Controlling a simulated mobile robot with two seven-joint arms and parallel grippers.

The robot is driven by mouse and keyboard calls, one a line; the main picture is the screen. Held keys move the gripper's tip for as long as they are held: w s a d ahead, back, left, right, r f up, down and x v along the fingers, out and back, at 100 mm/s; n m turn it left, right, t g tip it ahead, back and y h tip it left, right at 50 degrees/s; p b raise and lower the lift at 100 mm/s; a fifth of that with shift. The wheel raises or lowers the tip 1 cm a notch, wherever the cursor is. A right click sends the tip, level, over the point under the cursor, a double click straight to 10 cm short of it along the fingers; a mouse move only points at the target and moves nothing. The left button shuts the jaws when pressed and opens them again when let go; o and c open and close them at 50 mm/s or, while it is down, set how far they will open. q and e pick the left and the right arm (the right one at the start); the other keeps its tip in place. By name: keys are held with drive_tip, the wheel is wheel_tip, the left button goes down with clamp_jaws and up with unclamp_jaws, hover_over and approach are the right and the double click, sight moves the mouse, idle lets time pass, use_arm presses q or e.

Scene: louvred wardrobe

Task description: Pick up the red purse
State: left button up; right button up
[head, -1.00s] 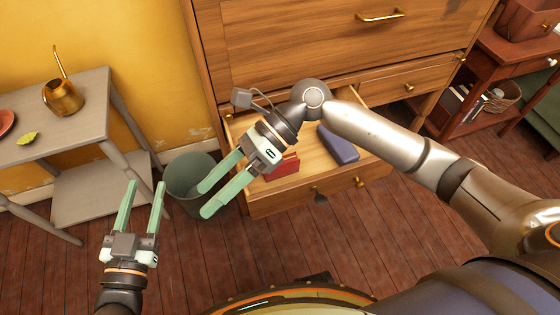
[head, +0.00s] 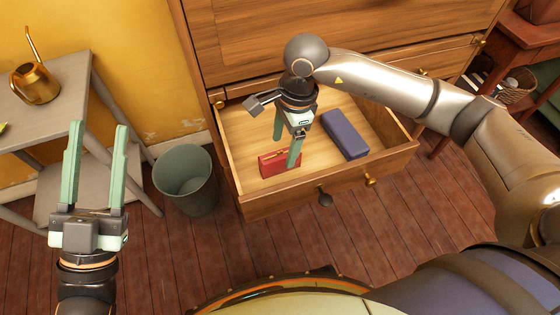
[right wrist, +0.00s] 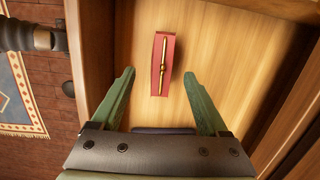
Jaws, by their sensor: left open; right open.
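The red purse (head: 279,162) with a gold clasp stands inside the open drawer (head: 246,150), near its left front part. In the right wrist view the purse (right wrist: 163,64) lies ahead of and between the spread fingertips. My right gripper (head: 286,153) is open, pointing down into the drawer over the purse, with one finger overlapping the purse in the head view. My left gripper (head: 98,130) is open and empty, in front of the grey table at the left.
A blue-purple case (head: 345,135) lies in the drawer right of the purse. The drawer's front has a dark knob (head: 325,198) and a brass knob (head: 370,180). A grey-green bin (head: 187,182) stands left of the drawer. A grey table (head: 60,95) carries a gold watering can (head: 35,82).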

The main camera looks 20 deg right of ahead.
sight(281, 154)
drive_tip(key=f, duration=0.1)
drive_tip(key=f+b, duration=0.1)
drive_tip(key=f, duration=0.3)
drive_tip(key=shift+w+a, duration=0.1)
drive_tip(key=shift+a, duration=0.3)
drive_tip(key=shift+f, duration=0.25)
use_arm(q)
drive_tip(key=s+r+m+h, duration=0.2)
drive_tip(key=h, duration=0.1)
drive_tip(key=s+r+m+h, duration=0.1)
drive_tip(key=r, duration=0.1)
drive_tip(key=shift+s+d+m+h, duration=0.3)
use_arm(e)
clamp_jaws()
